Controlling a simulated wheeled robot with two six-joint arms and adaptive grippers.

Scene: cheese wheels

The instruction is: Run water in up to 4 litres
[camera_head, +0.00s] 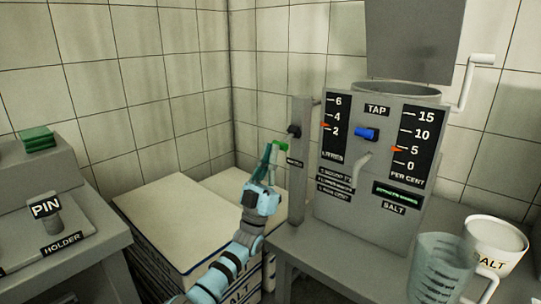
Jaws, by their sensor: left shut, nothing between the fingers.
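The grey tank (370,215) stands on a table at the right, marked TAP and SALT. Its blue tap handle (367,134) sticks out sideways at the front, above a grey spout (358,170). The litre scale (335,125) has an orange pointer (325,124) between the 2 and the 4. My left gripper (267,163) is shut and empty, left of the tank and apart from the tap. A small bright green piece (281,146) shows by its fingertips; I cannot tell whether they touch. My right gripper is not in view.
A grey post (299,185) with a black knob (293,131) stands between my left gripper and the tank. The per cent scale's pointer (397,149) is near 5. A clear jug (438,268) and a white SALT tub (497,240) stand front right. Pale-topped stacks (175,215) lie left.

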